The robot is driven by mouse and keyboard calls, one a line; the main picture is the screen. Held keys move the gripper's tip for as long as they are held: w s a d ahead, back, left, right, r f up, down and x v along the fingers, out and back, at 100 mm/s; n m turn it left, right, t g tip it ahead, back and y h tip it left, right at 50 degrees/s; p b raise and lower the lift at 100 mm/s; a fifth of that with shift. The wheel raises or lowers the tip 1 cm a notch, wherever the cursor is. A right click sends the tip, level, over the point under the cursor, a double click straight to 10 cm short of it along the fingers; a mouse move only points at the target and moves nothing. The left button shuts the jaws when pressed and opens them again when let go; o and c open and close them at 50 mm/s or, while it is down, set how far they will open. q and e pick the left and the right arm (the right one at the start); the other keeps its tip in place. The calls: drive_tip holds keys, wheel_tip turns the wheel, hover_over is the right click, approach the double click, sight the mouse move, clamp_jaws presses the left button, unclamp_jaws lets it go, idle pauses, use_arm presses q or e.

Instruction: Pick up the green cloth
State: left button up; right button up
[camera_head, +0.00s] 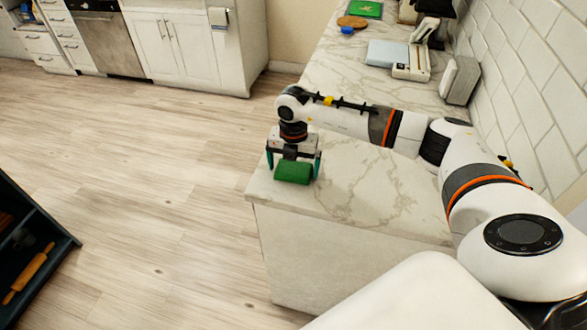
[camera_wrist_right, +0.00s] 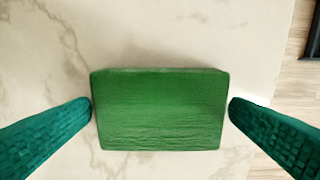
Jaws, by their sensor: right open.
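The green cloth (camera_head: 293,172) lies as a thick folded block on the marble counter near its front left corner. My right gripper (camera_head: 293,170) is above it with its teal fingers to either side. In the right wrist view the cloth (camera_wrist_right: 160,110) sits between the two fingertips (camera_wrist_right: 160,108) of the open gripper. The fingertips are very near its left and right edges; whether they touch it I cannot tell. My left gripper is not in view.
The marble counter (camera_head: 370,190) is bare around the cloth and drops off to the wooden floor at left. Farther back are a light blue board (camera_head: 387,53), a white appliance (camera_head: 411,65) and a grey box (camera_head: 460,80) by the tiled wall. A dark shelf (camera_head: 30,250) stands lower left.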

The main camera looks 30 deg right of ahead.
sight(293, 168)
drive_tip(key=c, duration=0.8)
wheel_tip(293, 168, up, 9)
drive_tip(key=shift+f+b, duration=0.15)
drive_tip(key=shift+b, duration=1.05)
drive_tip(key=shift+r, duration=0.7)
